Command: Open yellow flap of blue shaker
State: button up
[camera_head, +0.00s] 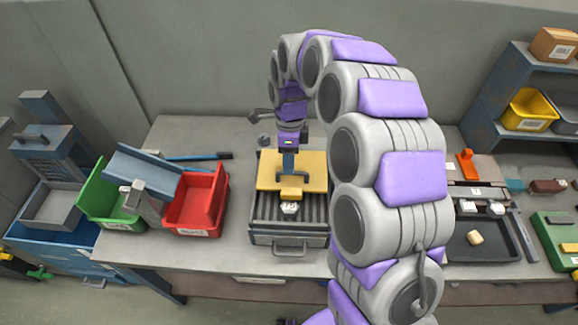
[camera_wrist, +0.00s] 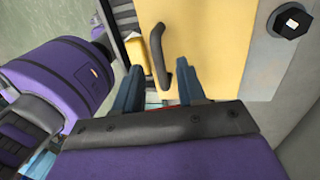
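The yellow flap (camera_head: 315,175) covers the back part of a grey-blue ribbed unit (camera_head: 258,228) at the middle of the bench. This unit seems to be the shaker. I cannot tell how far the flap is raised. In the wrist view the flap (camera_wrist: 215,45) fills the middle, with a dark curved handle (camera_wrist: 157,50) on it. My gripper (camera_head: 288,172) is over the flap. In the wrist view its two blue fingers (camera_wrist: 160,88) stand apart, with the lower end of the handle near the gap between them. Contact is not clear.
A red bin (camera_head: 205,200) and a green bin (camera_head: 97,195) stand left of the unit. A black tray (camera_head: 490,250) lies to the right, beyond my arm. A wall is close behind the bench. A dark hex-headed part (camera_wrist: 291,21) sits beside the flap.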

jog(key=shift+s+f, duration=0.2)
jog(key=shift+f, duration=0.85)
jog(key=shift+c, duration=0.5)
grip_shut()
